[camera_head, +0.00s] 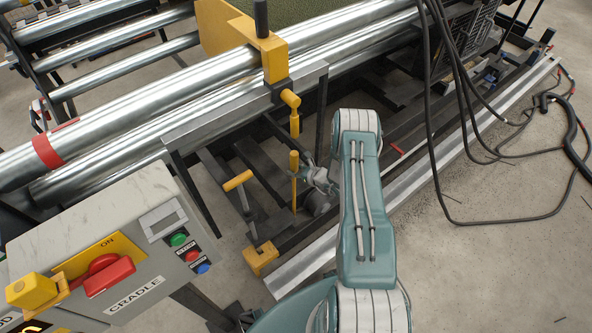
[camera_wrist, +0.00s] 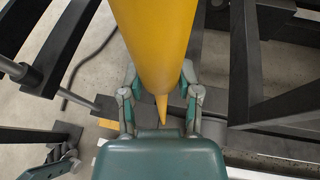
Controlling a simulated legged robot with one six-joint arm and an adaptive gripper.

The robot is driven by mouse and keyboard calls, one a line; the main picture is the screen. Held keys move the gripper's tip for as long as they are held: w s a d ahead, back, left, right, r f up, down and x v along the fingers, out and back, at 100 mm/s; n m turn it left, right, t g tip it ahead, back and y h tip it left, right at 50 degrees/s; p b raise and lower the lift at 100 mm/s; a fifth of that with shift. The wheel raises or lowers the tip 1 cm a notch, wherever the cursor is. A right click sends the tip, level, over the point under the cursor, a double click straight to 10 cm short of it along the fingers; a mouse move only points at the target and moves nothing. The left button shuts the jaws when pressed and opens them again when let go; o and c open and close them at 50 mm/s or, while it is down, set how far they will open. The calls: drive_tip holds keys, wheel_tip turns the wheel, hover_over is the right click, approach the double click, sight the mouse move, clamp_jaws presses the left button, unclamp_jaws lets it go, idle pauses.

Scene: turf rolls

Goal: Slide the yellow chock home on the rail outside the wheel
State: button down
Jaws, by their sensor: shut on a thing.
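A yellow block (camera_head: 260,258), which looks like the chock, sits low at the near end of the dark rail. My gripper (camera_head: 312,178) is beside an upright yellow bar (camera_head: 294,185), low under the roller frame. In the wrist view a thick yellow bar (camera_wrist: 155,35) runs down between the fingers of my gripper (camera_wrist: 160,106), which is shut on it. I cannot tell whether this bar joins the chock. A dark, rounded part just below the gripper may be the wheel; it is mostly hidden.
Steel rollers (camera_head: 130,110) and a grey frame bar (camera_head: 245,105) stand over the gripper. A yellow lever (camera_head: 291,99) hangs just above. A control box (camera_head: 115,250) stands at the left. Black cables (camera_head: 440,130) hang at the right. A pale floor rail (camera_head: 430,165) runs beneath my arm.

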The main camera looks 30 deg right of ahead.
drive_tip(key=shift+w+r, duration=0.1)
drive_tip(key=shift+c, duration=1.1)
unclamp_jaws()
drive_tip(key=v, duration=1.2)
